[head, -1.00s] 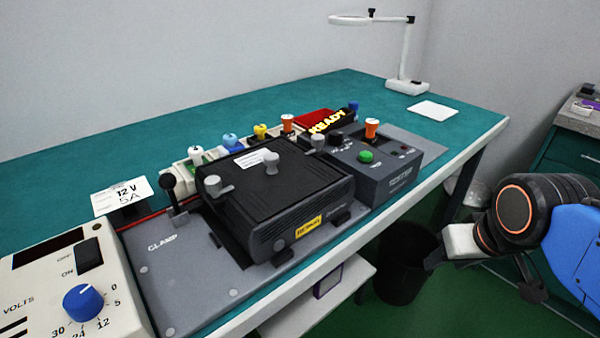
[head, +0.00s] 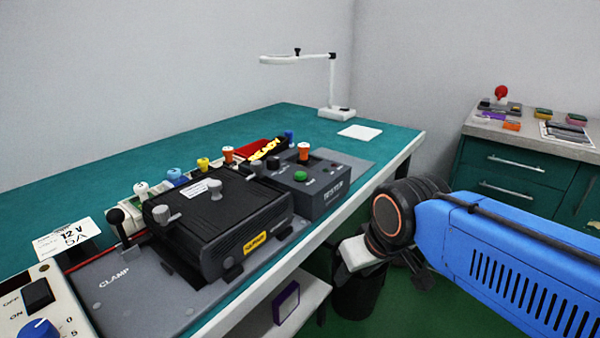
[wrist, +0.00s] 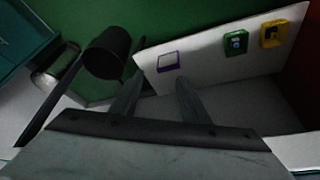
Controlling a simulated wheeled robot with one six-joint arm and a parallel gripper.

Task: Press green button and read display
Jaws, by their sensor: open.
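The tester box (head: 328,188) is dark grey and stands on the teal bench, right of a black unit (head: 215,215) clamped on a grey plate. Its green button (head: 300,174) is on the top face, with an orange-capped plug (head: 304,152) behind it. My gripper (head: 350,262) is low, in front of the bench edge and well apart from the button. In the wrist view its two fingers (wrist: 158,100) are spread and empty, over the lower shelf and floor.
A power supply (head: 45,300) with a blue knob is at the left front. A ring lamp (head: 336,90) and white card (head: 360,132) are at the back right. A black bin (head: 362,298) is under the bench edge. A green cabinet (head: 520,175) stands at right.

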